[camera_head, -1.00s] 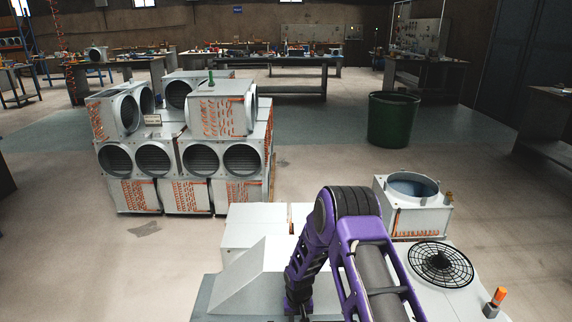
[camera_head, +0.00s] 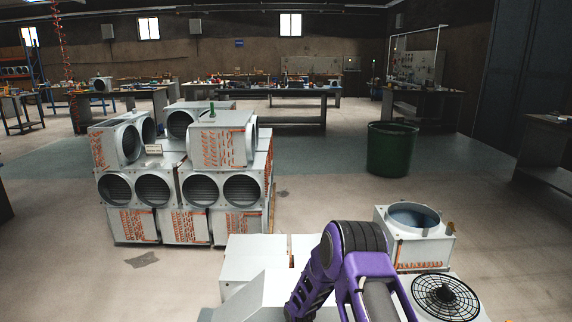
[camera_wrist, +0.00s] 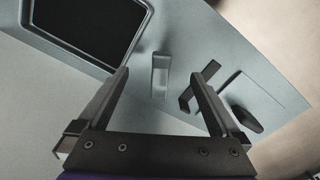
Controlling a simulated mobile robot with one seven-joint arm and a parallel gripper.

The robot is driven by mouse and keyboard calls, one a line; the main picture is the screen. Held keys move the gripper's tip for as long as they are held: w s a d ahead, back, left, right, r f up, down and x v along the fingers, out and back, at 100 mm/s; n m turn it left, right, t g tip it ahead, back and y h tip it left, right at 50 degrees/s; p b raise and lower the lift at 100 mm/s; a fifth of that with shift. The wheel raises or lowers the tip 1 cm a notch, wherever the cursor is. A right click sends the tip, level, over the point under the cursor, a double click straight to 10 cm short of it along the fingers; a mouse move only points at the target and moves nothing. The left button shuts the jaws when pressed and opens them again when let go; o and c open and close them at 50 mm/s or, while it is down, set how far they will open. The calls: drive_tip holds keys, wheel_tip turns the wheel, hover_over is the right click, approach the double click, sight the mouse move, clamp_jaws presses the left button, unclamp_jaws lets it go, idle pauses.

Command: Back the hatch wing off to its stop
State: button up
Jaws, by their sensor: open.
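In the wrist view, my gripper (camera_wrist: 160,76) is open, its two dark fingers spread apart over a pale grey panel (camera_wrist: 60,98). A small light grey upright tab (camera_wrist: 160,76) shows between the fingertips, apart from both. A dark, cross-like piece (camera_wrist: 207,78) shows just beyond the right finger, which hides part of it. I cannot tell which of these is the hatch wing, or whether the fingers touch the dark piece. In the head view my gripper is hidden; only my purple arm shows.
A dark screen-like recess (camera_wrist: 90,25) sits in the panel at upper left. In the head view, stacked duct units (camera_head: 185,180) stand at left, a green bin (camera_head: 391,150) at back right, and a white box with a round opening (camera_head: 414,240) right of my arm. Open floor lies between.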

drive_tip(key=shift+r+p, duration=1.8)
drive_tip(key=shift+r, duration=1.75)
